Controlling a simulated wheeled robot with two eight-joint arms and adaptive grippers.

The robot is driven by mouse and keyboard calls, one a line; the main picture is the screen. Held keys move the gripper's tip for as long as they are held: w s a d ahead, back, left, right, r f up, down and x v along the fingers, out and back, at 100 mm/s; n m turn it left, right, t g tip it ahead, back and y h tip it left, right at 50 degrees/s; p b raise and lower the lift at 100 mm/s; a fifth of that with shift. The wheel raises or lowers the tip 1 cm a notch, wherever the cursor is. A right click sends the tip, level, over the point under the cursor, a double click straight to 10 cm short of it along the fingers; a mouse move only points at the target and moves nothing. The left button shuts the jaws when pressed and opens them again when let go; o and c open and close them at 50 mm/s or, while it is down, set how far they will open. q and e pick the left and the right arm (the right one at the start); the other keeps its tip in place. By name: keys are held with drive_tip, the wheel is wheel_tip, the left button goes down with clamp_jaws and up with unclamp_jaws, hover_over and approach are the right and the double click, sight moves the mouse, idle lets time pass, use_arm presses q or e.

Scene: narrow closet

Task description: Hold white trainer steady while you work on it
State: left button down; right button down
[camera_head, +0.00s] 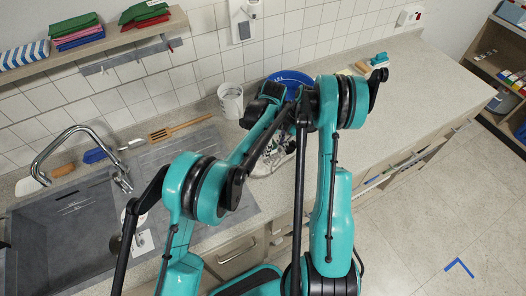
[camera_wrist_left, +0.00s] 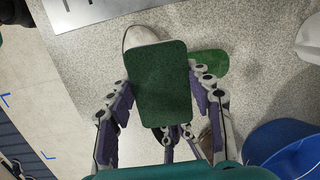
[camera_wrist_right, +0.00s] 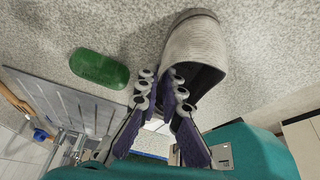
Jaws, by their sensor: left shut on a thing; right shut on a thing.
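The white trainer lies on the speckled counter, mostly hidden by my arms in the head view; its toe (camera_wrist_left: 138,36) shows in the left wrist view. In the right wrist view the trainer (camera_wrist_right: 192,42) shows a pale ribbed surface and a dark opening. My right gripper (camera_wrist_right: 162,88) is shut on the trainer at the near edge of that opening. My left gripper (camera_wrist_left: 163,98) is shut on a dark green rectangular pad (camera_wrist_left: 160,80), held over the trainer and hiding its middle. Whether pad and trainer touch cannot be told.
A green oval object (camera_wrist_right: 100,68) lies on the counter beside the trainer. A blue basin (camera_head: 291,76) and white pot (camera_head: 231,101) stand behind my arms. The sink (camera_head: 75,230) is at left, with a wooden spatula (camera_head: 180,130) near it. The counter is mostly free at right.

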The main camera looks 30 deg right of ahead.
sight(261, 146)
use_arm(q)
drive_tip(key=shift+s+r, duration=0.1)
drive_tip(key=shift+r, duration=3.55)
drive_tip(key=w+a+f, duration=0.2)
drive_tip(key=a+f, duration=0.1)
drive_tip(key=a, duration=1.1)
drive_tip(key=w+a+f, duration=0.3)
drive_tip(key=a, duration=1)
drive_tip(key=f, duration=0.4)
drive_tip(key=a+f, duration=0.1)
drive_tip(key=f, duration=0.1)
drive_tip(key=shift+s, duration=0.1)
drive_tip(key=shift+f, duration=1.95)
drive_tip(key=shift+f, duration=0.1)
drive_tip(key=c, duration=0.6)
unclamp_jaws()
drive_tip(key=shift+c, duration=0.2)
